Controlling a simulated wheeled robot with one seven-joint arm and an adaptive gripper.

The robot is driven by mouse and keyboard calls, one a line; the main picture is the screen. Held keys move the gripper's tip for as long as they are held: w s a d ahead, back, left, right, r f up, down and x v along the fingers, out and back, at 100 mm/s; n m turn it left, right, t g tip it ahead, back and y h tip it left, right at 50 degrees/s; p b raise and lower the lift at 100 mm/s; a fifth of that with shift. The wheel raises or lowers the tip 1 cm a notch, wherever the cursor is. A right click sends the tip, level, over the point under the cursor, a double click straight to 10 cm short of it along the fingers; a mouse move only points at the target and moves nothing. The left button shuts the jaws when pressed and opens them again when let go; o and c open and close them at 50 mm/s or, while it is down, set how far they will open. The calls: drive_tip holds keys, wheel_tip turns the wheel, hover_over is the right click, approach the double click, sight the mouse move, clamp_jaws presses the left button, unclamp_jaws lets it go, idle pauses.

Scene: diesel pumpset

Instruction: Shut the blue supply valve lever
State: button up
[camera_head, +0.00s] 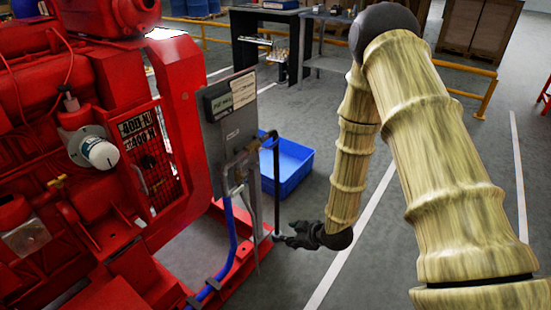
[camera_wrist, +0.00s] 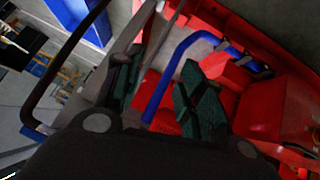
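My gripper (camera_head: 285,239) is low beside the foot of a grey panel stand (camera_head: 222,135), close to the lower end of a dark pipe (camera_head: 277,185). In the wrist view my gripper (camera_wrist: 158,78) shows two green-padded fingers spread apart. A blue hose (camera_wrist: 172,75) appears between and beyond them; contact cannot be told. The blue hose (camera_head: 230,240) runs down from the fittings on the stand to the red base. The dark pipe (camera_wrist: 62,60) curves at left in the wrist view, with a bluish piece near its lower end. I cannot make out the blue lever clearly.
The red engine (camera_head: 90,130) fills the left side. Its red base (camera_head: 250,262) lies under the stand. A blue bin (camera_head: 290,165) sits on the floor behind the pipe. A workbench (camera_head: 325,62) and yellow rail (camera_head: 488,98) stand farther back.

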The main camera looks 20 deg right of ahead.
drive_tip(key=w+d+r+n+t+y+b, duration=0.2)
drive_tip(key=w+n+t+b, duration=0.15)
drive_tip(key=w+b, duration=0.4)
drive_tip(key=n+t+y+b, duration=0.3)
drive_tip(key=n+y+b, duration=0.2)
drive_tip(key=n+b, duration=0.85)
approach(276, 144)
drive_tip(key=shift+g, duration=0.25)
drive_tip(key=b+x, duration=0.4)
drive_tip(key=x, duration=0.6)
drive_tip(key=shift+w+r, duration=0.2)
drive_tip(key=shift+w, duration=0.1)
clamp_jaws()
